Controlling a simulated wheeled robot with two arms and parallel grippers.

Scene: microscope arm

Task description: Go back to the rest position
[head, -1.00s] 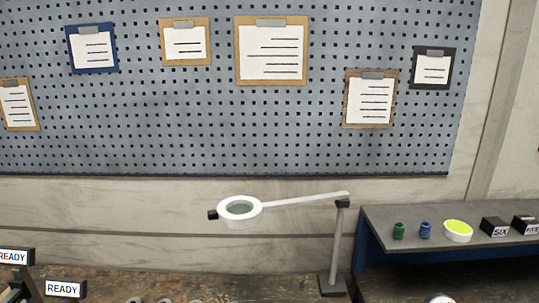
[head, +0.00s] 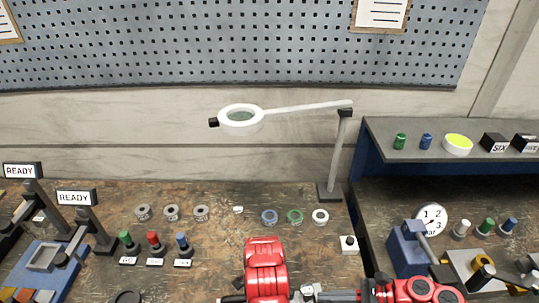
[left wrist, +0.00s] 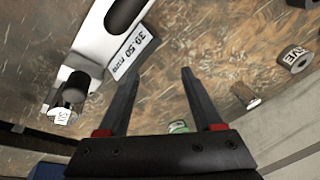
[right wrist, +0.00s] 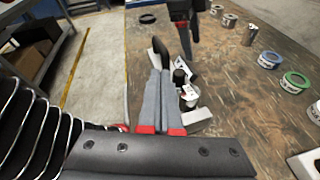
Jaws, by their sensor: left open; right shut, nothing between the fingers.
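In the head view my right arm's red links show at the bottom edge; the fingertips are hard to make out there. In the right wrist view my right gripper (right wrist: 161,68) is shut with nothing between the fingers, above the bench edge. In the left wrist view my left gripper (left wrist: 159,73) is open and empty over the brown bench top. Neither gripper touches the magnifier arm.
In the head view READY signs (head: 76,198) stand at left, with small coloured bottles (head: 153,241) and tape rolls (head: 269,216) mid-bench. A gauge (head: 431,218) and blue device are at right, below a shelf (head: 375,135). A label reading 39.50 mm (left wrist: 137,52) lies near my left fingers.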

